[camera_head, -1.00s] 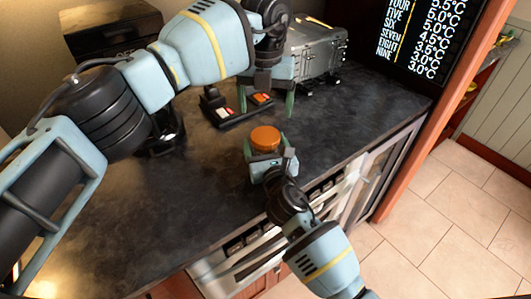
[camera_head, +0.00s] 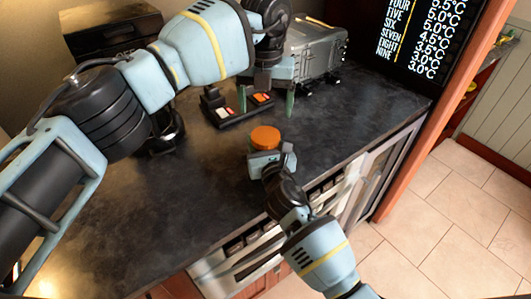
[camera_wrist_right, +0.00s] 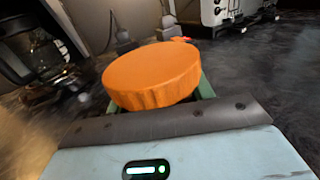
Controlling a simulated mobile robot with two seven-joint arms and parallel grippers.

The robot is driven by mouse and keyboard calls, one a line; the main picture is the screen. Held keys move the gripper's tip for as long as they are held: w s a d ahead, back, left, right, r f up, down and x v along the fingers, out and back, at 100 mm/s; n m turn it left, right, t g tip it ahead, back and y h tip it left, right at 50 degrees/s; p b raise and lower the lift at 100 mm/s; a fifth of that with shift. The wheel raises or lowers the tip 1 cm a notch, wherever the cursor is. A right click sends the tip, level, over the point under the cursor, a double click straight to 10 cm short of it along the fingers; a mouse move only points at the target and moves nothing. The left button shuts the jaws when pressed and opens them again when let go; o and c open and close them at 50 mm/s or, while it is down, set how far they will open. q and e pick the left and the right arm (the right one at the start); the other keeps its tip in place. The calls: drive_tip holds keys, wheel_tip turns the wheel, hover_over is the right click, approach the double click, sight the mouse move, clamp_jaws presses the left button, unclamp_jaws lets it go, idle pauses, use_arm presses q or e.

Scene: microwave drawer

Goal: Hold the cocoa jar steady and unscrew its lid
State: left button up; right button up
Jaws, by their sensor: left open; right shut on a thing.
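The cocoa jar's round orange lid (camera_head: 265,137) faces up on the dark counter near its front edge; it also shows large in the right wrist view (camera_wrist_right: 152,75). The jar's body is hidden under the lid and behind my right gripper. My right gripper (camera_head: 266,150) reaches in from the front and is shut on the jar, its green fingers either side below the lid. My left gripper (camera_head: 266,103) is open and empty, its green fingers pointing down, behind and above the jar, apart from the lid.
A small black tray with red and white items (camera_head: 225,113) lies behind the jar. A silver appliance (camera_head: 318,52) stands at the back and a dark pot (camera_head: 168,128) at left, partly behind my left arm. The counter (camera_head: 350,115) is clear right of the jar.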

use_arm(q)
drive_tip(key=m, duration=0.4)
drive_tip(key=shift+m, duration=0.4)
drive_tip(key=m, duration=0.4)
drive_tip(key=shift+m, duration=0.3)
drive_tip(key=m, duration=0.4)
drive_tip(key=shift+m, duration=0.3)
drive_tip(key=m, duration=0.4)
drive_tip(key=shift+m, duration=0.3)
drive_tip(key=m, duration=0.4)
drive_tip(key=shift+m, duration=0.3)
drive_tip(key=m, duration=0.4)
drive_tip(key=shift+m, duration=0.3)
drive_tip(key=m, duration=0.8)
